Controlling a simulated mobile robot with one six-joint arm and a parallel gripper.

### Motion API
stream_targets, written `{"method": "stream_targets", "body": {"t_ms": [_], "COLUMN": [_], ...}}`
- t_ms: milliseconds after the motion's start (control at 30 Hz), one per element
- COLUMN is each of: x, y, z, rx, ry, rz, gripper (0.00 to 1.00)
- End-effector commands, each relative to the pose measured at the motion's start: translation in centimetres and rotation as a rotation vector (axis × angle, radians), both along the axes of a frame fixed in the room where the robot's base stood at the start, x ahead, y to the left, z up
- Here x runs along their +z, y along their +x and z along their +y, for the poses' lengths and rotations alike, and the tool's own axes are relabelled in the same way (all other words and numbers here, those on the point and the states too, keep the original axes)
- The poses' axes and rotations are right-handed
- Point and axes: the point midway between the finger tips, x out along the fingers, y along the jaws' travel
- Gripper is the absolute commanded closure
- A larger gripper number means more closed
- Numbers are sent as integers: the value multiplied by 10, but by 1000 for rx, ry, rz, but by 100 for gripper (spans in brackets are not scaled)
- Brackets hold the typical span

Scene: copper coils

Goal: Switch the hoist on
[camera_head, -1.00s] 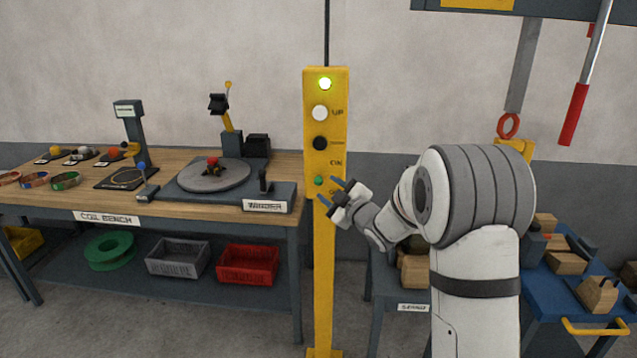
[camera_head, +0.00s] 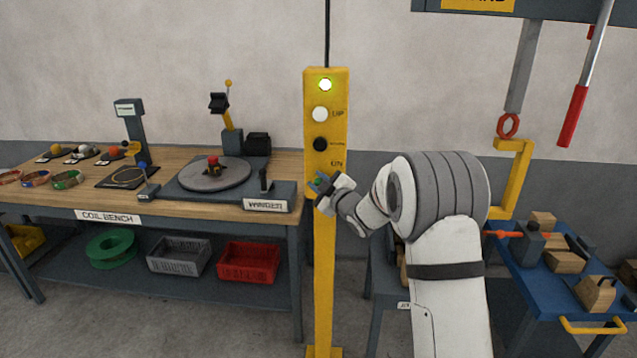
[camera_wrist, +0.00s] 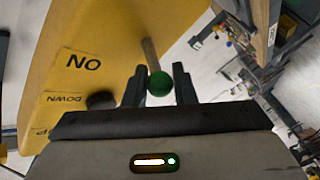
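The yellow control post (camera_head: 325,240) stands upright in the middle of the head view. A green button (camera_head: 318,182) sits below the ON label (camera_head: 337,164). My gripper (camera_head: 322,184) is at the green button and partly covers it. In the wrist view the green button (camera_wrist: 159,84) shows between my two dark fingers, which are apart with a small gap on each side. I cannot tell whether the button is touched or pressed.
The coil bench (camera_head: 110,216) with the winder stands left of the post. A blue cart (camera_head: 570,305) with wooden blocks is at the right. A yellow hook (camera_head: 512,180) hangs behind my arm. A red-handled lever (camera_head: 574,115) hangs at upper right.

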Motion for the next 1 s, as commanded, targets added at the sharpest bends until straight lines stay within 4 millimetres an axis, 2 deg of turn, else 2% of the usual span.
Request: {"method": "stream_targets", "body": {"t_ms": [33, 267, 567, 967, 1000], "x": [0, 0, 11, 8, 8], "y": [0, 0, 2, 2, 2], "z": [0, 0, 0, 0, 0], "rx": [0, 0, 1, 1, 1], "ry": [0, 0, 11, 16, 16], "rz": [0, 0, 113, 155, 155], "gripper": [81, 100, 100, 100, 74]}}
